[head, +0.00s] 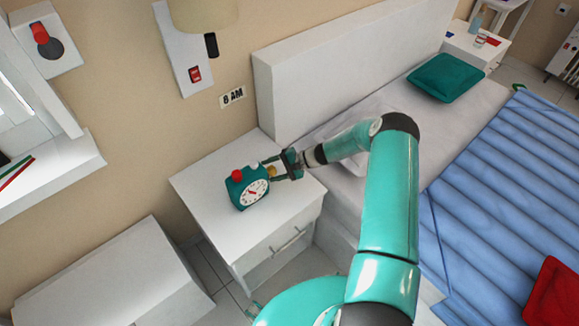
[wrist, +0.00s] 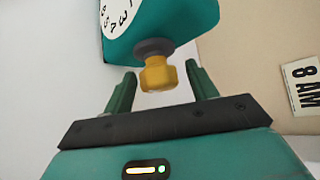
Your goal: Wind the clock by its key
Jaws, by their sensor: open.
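A teal clock (head: 240,194) with a white dial and a red knob on top stands on the white nightstand (head: 281,213). Its yellow key (head: 272,171) sticks out of the right side, toward my gripper. In the wrist view the clock (wrist: 180,22) is at the top, and the yellow key (wrist: 158,74) on its dark collar points at my gripper. My gripper (head: 274,165) is open beside the clock. In the wrist view its green fingers (wrist: 159,86) stand on either side of the key's end, with gaps visible on both sides.
A bed with a white headboard (head: 330,72) and blue cover (head: 500,190) lies right of the nightstand. A wall lamp (head: 203,14), a red switch (head: 195,74) and an "8 AM" sign (head: 232,97) are on the wall behind. The nightstand's front top is clear.

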